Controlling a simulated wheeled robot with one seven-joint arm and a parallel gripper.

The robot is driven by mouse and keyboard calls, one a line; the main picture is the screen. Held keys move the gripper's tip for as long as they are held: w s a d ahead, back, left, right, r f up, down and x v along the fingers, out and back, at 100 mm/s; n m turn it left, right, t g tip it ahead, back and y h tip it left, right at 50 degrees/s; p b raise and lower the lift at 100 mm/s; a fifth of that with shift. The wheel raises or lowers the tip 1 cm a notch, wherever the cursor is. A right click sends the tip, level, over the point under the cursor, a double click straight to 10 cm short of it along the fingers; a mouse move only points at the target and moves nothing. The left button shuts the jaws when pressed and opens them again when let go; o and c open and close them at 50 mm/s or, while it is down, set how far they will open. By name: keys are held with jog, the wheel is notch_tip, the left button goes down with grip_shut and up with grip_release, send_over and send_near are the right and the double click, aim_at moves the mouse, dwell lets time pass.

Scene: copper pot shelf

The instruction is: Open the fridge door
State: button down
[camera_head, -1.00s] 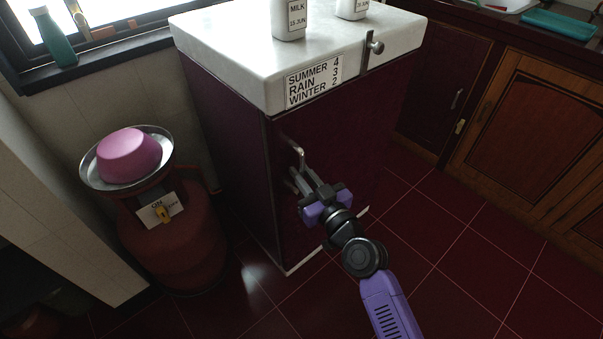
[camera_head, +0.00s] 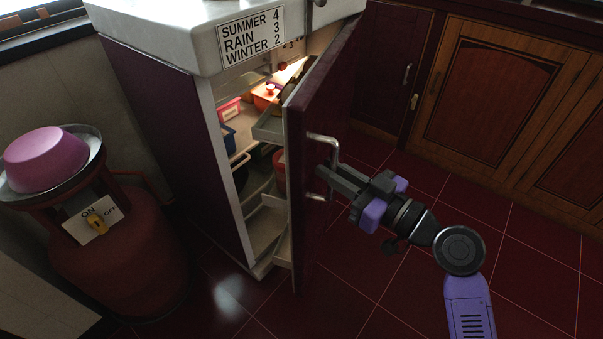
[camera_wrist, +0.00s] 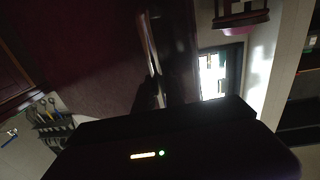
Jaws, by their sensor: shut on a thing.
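The fridge (camera_head: 172,125) has dark maroon sides and a white top. Its door (camera_head: 322,110) stands partly open, swung out to the right, with lit shelves showing inside. A metal bar handle (camera_head: 333,150) is on the door's outer face. My gripper (camera_head: 325,182) is shut on this handle near its lower part. In the wrist view the handle (camera_wrist: 152,58) runs along the dark door, and the fingers are dark and hard to make out.
Red and blue containers and an orange-red pot (camera_head: 265,97) sit on the fridge shelves. A red gas cylinder (camera_head: 125,255) with a tray and pink bowl (camera_head: 45,160) stands left. Wooden cabinets (camera_head: 495,95) line the right. The red tiled floor (camera_head: 400,290) is clear before the door.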

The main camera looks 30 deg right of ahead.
jog(key=shift+s+d, duration=0.35)
jog(key=shift+d, duration=0.15)
jog(key=c, duration=1.4)
grip_release()
jog(key=shift+w, duration=0.1)
jog(key=shift+a, duration=0.1)
jog(key=v, duration=0.8)
